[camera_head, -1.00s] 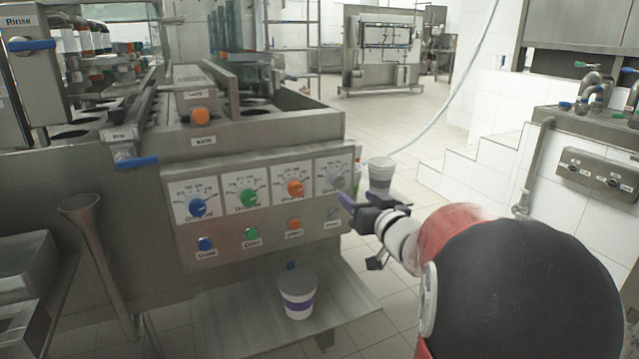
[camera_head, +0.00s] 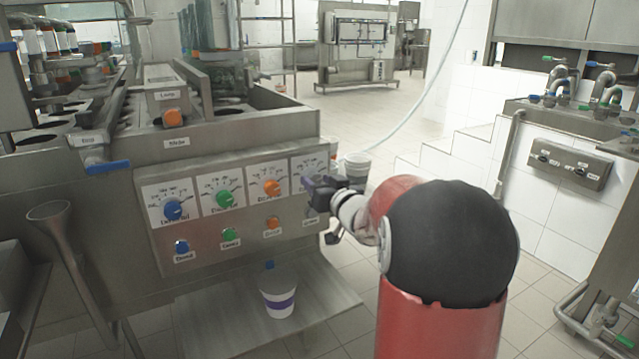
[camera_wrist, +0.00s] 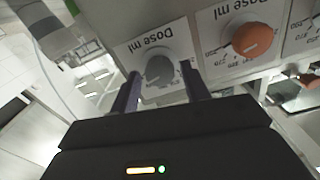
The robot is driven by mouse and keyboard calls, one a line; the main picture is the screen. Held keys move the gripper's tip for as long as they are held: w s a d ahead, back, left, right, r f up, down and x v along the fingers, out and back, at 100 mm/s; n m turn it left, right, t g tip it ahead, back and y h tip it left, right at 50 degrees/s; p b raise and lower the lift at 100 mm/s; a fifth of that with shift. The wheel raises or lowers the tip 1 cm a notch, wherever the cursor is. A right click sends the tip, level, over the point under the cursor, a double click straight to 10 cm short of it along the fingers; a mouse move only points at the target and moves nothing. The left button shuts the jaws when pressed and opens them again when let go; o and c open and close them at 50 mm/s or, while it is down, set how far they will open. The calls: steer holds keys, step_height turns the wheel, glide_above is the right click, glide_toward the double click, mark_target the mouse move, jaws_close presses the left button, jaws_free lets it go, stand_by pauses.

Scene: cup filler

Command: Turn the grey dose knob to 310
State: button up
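The grey dose knob (camera_wrist: 160,69) shows in the wrist view on a white dial plate marked "Dose ml" (camera_wrist: 150,42). My gripper (camera_wrist: 160,82) is open, with one finger on each side of the knob as seen there. I cannot tell how deep the fingertips reach or whether they touch the knob. In the head view my gripper (camera_head: 319,188) is at the right end of the control panel (camera_head: 150,240) and hides the grey knob. Part of the grey knob's dial plate (camera_head: 310,163) shows above the gripper. The knob's exact reading is not legible.
The orange knob (camera_head: 272,188), green knob (camera_head: 224,198) and blue knob (camera_head: 173,210) sit left of it on the panel. Buttons are below them. A grey-banded cup (camera_head: 354,168) is behind my gripper.

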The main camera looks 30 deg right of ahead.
steer(key=c, duration=0.7)
steer(key=shift+c, duration=0.2)
steer(key=shift+f+n+b, duration=0.1)
steer(key=shift+n+b, duration=0.2)
steer(key=n+b, duration=0.3)
steer(key=shift+f, duration=0.15)
steer(key=n+b, duration=0.5)
steer(key=n, duration=0.1)
steer(key=shift+n, duration=0.4)
steer(key=n+b, duration=0.2)
steer(key=n, duration=0.1)
steer(key=shift+n+b, duration=0.3)
steer(key=shift+b, duration=0.05)
steer(key=n+b, duration=0.2)
steer(key=n, duration=0.1)
steer(key=shift+n, duration=0.3)
steer(key=n+b, duration=0.4)
steer(key=n, duration=0.2)
steer(key=shift+n, duration=0.3)
